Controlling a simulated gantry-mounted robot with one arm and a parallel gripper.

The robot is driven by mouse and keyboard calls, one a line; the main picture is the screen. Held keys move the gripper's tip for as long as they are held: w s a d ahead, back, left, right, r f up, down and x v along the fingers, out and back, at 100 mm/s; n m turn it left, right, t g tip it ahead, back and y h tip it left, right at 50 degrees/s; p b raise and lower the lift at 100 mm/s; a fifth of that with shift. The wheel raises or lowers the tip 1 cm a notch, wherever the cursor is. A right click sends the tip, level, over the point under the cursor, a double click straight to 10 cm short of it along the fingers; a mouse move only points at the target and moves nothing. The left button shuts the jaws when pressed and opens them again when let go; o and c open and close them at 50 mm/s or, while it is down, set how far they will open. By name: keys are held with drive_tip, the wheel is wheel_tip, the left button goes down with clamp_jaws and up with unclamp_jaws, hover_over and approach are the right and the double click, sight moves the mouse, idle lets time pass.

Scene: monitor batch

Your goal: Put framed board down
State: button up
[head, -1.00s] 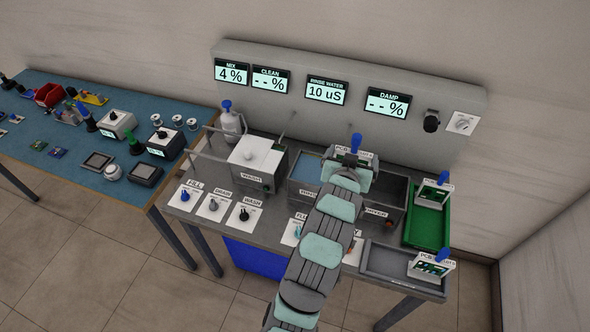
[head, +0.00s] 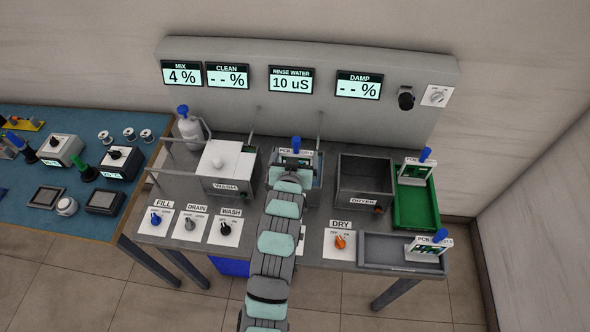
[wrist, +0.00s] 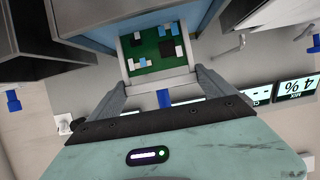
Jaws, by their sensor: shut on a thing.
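My gripper (head: 293,170) is shut on a framed board, whose label and blue handle (head: 296,144) show in the head view. The wrist view shows this framed board (wrist: 153,50), a green circuit board in a pale frame, between my gripper's fingers (wrist: 160,84). It is at the open rinse tank (head: 313,186), between the wash unit and the dryer; its depth there I cannot tell. My arm hides much of the tank. Another framed board (head: 415,170) stands in the green tray (head: 418,212), and one (head: 427,250) in the grey tray (head: 377,250).
The lidded wash unit (head: 226,170) stands left of the tank, the open dryer (head: 364,187) right. Dial plates stand in front, including the orange DRY dial (head: 340,241). A white bottle (head: 190,128) stands back left. Wall displays (head: 290,80) hang behind.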

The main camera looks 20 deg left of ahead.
drive_tip(key=shift+a+f, duration=0.1)
drive_tip(key=shift+f, duration=3.15)
drive_tip(key=shift+w, duration=0.1)
drive_tip(key=shift+f, duration=0.2)
drive_tip(key=o, duration=1.7)
drive_tip(key=shift+o, duration=0.2)
